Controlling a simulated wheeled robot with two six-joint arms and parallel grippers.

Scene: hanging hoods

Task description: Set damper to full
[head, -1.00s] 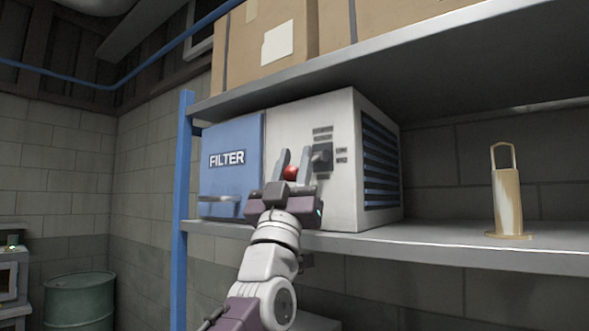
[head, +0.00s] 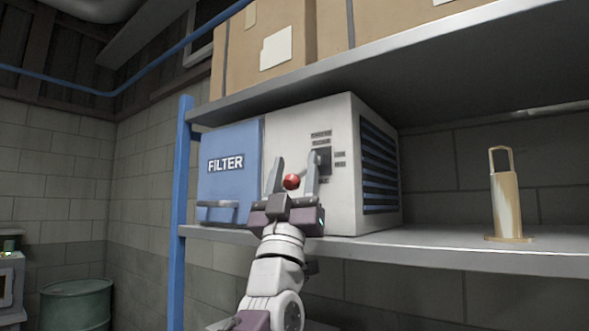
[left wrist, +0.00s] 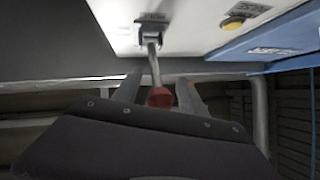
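The damper lever (left wrist: 155,65) is a thin metal rod with a red ball knob (head: 292,182). It sticks out from a dark bracket (head: 324,160) on the light front panel of the filter unit (head: 290,135), with small labels around the bracket. My left gripper (head: 294,172) is open in front of the panel. Its fingers stand on either side of the red knob, which also shows between them in the left wrist view (left wrist: 160,97). Gaps show beside the knob, so it looks ungripped. The right finger partly hides the bracket. My right gripper is not in view.
The blue FILTER door (head: 230,170) with its handle is left of the panel. A yellow button (left wrist: 233,22) sits on the panel. The unit stands on a shelf (head: 430,248), with another shelf close above. A tan padlock-shaped object (head: 507,205) stands to the right.

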